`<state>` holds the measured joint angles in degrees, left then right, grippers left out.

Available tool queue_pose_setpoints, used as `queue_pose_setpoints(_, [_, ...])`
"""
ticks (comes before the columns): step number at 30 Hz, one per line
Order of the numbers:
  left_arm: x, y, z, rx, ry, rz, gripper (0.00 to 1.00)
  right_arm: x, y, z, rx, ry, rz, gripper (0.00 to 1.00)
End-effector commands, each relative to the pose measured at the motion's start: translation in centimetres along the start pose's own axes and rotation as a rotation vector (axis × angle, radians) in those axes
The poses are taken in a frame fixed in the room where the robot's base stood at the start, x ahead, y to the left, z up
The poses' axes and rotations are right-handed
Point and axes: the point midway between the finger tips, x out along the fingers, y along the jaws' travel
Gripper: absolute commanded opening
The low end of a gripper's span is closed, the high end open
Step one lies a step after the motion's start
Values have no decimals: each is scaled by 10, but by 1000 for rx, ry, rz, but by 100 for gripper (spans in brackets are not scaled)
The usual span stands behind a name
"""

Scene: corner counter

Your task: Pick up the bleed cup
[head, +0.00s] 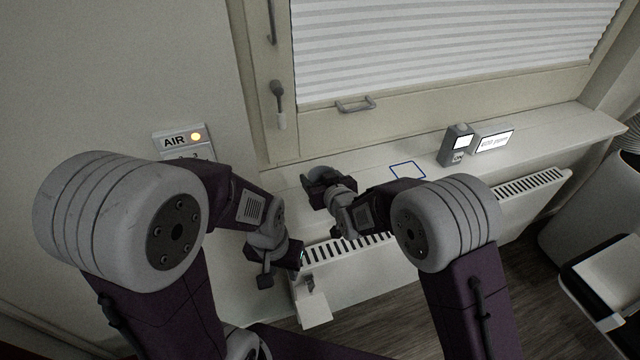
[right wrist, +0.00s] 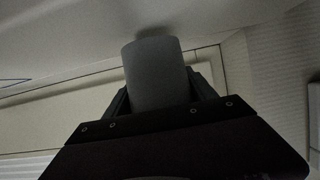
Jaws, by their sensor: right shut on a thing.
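The bleed cup (right wrist: 155,75) is a plain grey cylinder in the right wrist view. It sits between the two fingers of my right gripper (right wrist: 160,95), which is shut on it. Its far end is close to the pale sill surface, with a soft shadow beside it; I cannot tell if it touches.
The white sill (head: 560,130) has a blue outlined square (head: 407,171), a grey device (head: 457,146) and a small sign (head: 494,141). Below are a radiator (head: 530,187) and a pale bracket or tray (head: 315,310). An AIR panel (head: 183,138) is on the left wall.

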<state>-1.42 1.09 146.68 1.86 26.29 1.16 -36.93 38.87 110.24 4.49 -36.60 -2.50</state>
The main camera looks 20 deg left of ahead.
Motion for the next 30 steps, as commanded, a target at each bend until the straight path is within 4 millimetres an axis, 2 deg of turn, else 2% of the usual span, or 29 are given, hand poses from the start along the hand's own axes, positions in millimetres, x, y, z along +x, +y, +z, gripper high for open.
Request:
queue_pose_setpoints(9, [2,0,0,0,0,0,36,-40,0,-97,1,11,0,24])
queue_pose_setpoints(15, [-8,0,-1,0,0,0,36,-58,0,-140,2,4,0,24])
queue_pose_setpoints(20, [-12,0,-1,0,0,0,36,-63,0,-152,1,2,0,24])
queue_pose_setpoints(30, [-10,0,-1,0,0,0,36,-63,0,-151,0,1,-1,24])
